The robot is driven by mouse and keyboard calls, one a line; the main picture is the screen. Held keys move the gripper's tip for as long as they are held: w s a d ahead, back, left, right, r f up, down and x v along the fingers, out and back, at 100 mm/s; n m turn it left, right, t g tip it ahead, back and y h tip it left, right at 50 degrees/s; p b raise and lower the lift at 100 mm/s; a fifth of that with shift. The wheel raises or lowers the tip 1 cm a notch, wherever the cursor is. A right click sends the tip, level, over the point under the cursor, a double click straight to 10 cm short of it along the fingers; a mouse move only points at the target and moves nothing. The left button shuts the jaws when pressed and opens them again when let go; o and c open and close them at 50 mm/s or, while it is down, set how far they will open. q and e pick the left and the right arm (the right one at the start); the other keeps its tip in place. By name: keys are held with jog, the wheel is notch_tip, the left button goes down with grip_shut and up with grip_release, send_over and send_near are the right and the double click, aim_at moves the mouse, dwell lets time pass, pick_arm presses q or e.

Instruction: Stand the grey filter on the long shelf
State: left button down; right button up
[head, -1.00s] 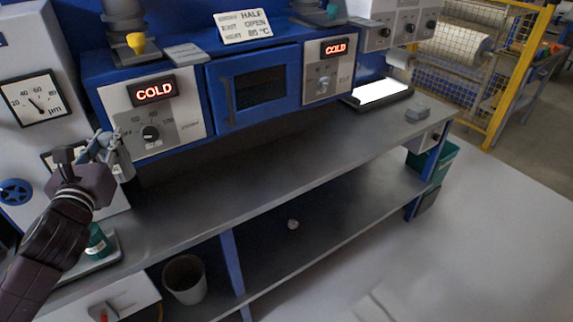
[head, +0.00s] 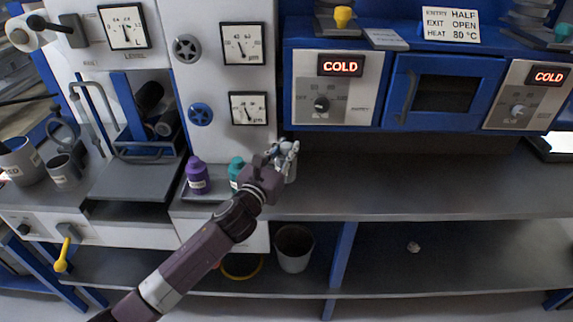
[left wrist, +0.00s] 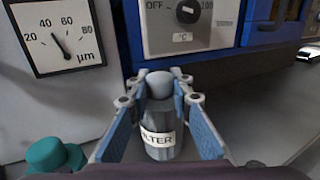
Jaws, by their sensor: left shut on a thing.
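The grey filter (left wrist: 160,125) is a small grey bottle with a rounded cap and a white label ending in "LTER". My left gripper (head: 284,152) is shut on it, with one finger on each side in the left wrist view (left wrist: 160,100). The filter also shows in the head view (head: 292,171), roughly upright, in front of the wall right of the gauges. Whether its base touches the surface behind it I cannot tell. A long grey shelf (head: 420,190) runs to the right below the COLD panels. My right gripper is not in view.
A purple bottle (head: 197,178) and a teal bottle (head: 236,168) stand on a tray left of my gripper. The long shelf's right part is clear.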

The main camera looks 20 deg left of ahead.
pick_arm(q)
notch_tip(320, 180, down, 5)
jog(key=shift+r+b, duration=0.2)
jog(key=shift+b, duration=0.25)
jog(key=shift+f, duration=0.15)
jog(key=c, duration=1.7)
grip_release()
jog(key=shift+c, duration=0.2)
